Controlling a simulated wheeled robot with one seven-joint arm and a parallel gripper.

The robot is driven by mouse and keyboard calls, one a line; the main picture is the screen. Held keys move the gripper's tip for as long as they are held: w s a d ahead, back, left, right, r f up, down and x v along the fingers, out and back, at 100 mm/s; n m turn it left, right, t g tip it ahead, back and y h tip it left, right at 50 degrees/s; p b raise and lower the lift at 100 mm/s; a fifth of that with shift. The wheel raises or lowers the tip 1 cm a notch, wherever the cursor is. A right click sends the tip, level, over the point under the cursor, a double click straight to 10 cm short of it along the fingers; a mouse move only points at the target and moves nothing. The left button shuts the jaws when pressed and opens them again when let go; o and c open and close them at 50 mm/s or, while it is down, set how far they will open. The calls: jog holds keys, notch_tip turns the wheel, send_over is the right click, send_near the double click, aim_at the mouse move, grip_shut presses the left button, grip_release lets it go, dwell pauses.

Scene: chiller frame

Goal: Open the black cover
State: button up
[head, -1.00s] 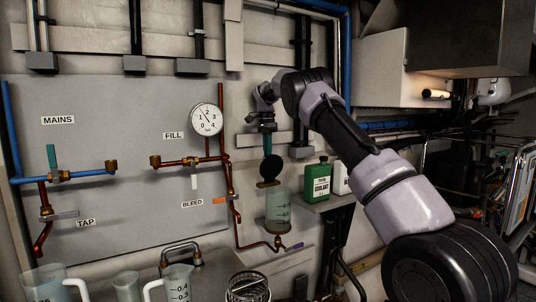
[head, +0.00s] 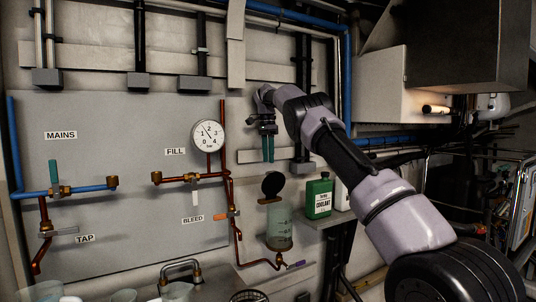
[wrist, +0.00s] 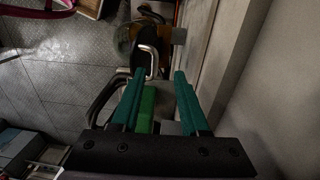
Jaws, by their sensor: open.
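The black cover (head: 272,184) is a round disc at the top of the clear reservoir (head: 279,229). It stands tipped up on edge above the reservoir's brass-coloured rim (head: 270,200), showing its flat face. My gripper (head: 267,161) is just above the cover in the head view, teal fingers pointing down, with a small gap to the cover. In the wrist view the two fingers (wrist: 158,84) are apart with nothing held between them.
A green coolant bottle (head: 318,196) stands on a shelf right of the reservoir, with a white container (head: 341,194) beside it. Copper pipes and the bleed valve (head: 226,214) are close on the left. A pressure gauge (head: 208,134) is on the panel. Jugs stand at the lower left.

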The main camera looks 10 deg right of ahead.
jog(key=shift+r, duration=0.95)
jog(key=shift+r, duration=0.1)
jog(key=s+d+r+n+t+y, duration=0.1)
jog(key=s+d+r+n, duration=0.1)
jog(key=s+d+r, duration=0.65)
jog(key=s+d+r+n+t+y, duration=0.1)
jog(key=s+d+r+n+t, duration=0.15)
jog(key=s+r, duration=0.65)
jog(key=s+f+n+t, duration=0.1)
jog(key=s+f, duration=0.3)
jog(key=s, duration=0.6)
jog(key=s+f+n+t, duration=0.2)
jog(key=s+f, duration=0.3)
jog(key=s, duration=0.5)
jog(key=s+f+n+t, duration=0.1)
jog(key=s+f, duration=0.3)
jog(key=s, duration=0.6)
jog(key=shift+a+f+n, duration=0.3)
jog(key=shift+f+n, duration=0.05)
jog(key=shift+n, duration=0.1)
jog(key=shift+s+t, duration=0.2)
jog(key=shift+t, duration=0.05)
